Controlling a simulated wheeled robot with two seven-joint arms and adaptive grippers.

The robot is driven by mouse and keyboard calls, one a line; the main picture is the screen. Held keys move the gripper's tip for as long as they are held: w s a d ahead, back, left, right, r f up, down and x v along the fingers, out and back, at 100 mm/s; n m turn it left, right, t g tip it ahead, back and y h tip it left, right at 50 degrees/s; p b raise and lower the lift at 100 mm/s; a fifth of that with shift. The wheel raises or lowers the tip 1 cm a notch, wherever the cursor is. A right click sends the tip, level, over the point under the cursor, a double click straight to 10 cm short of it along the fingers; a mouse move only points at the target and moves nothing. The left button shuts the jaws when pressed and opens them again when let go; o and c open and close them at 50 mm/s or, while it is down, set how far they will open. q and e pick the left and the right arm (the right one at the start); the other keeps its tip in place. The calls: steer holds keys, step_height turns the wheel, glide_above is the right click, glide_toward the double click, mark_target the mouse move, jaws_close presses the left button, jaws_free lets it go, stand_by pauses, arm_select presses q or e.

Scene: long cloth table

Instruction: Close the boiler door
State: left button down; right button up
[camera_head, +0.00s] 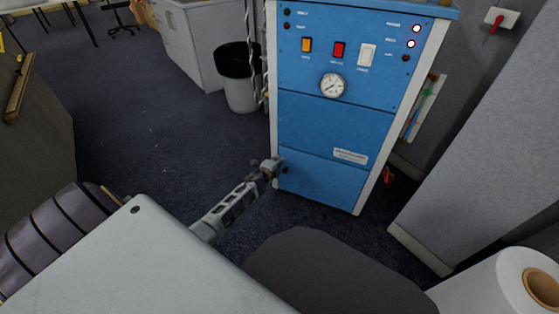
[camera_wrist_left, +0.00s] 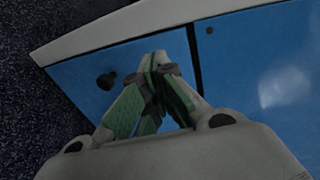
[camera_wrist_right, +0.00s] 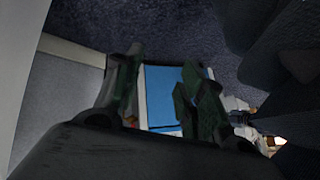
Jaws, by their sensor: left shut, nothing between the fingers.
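The boiler is a blue cabinet (camera_head: 335,122) with white side edges, standing upright at the centre of the head view. Its lower blue door panel (camera_head: 320,182) looks about flush with the front; a small gap cannot be ruled out. My left gripper (camera_head: 276,163) is at the panel's left edge, by a small black knob. In the left wrist view, the left gripper (camera_wrist_left: 160,62) is shut and empty in front of the door, beside the black knob (camera_wrist_left: 106,81) and a dark seam. My right gripper (camera_wrist_right: 160,72) is open and empty, with the boiler (camera_wrist_right: 162,98) beyond it.
A black-lined bin (camera_head: 240,90) stands left of the boiler, by a grey cabinet (camera_head: 195,45). A grey partition (camera_head: 480,130) stands at the right, and a white roll (camera_head: 500,285) is at the lower right.

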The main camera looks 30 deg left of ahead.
arm_select(q)
steer(key=p+v, duration=0.3)
steer(key=v, duration=0.6)
steer(key=shift+s+d, duration=0.15)
steer(key=shift+s, duration=0.1)
arm_select(e)
step_height(320, 180, up, 6)
steer(key=d+g, duration=0.1)
steer(key=shift+w+r+n+h, duration=0.25)
steer(key=shift+w+n+h, duration=0.05)
steer(key=shift+w+h, duration=0.15)
arm_select(q)
steer(key=shift+f, duration=0.1)
arm_select(e)
steer(key=shift+s+f, duration=0.1)
steer(key=shift+s, duration=0.05)
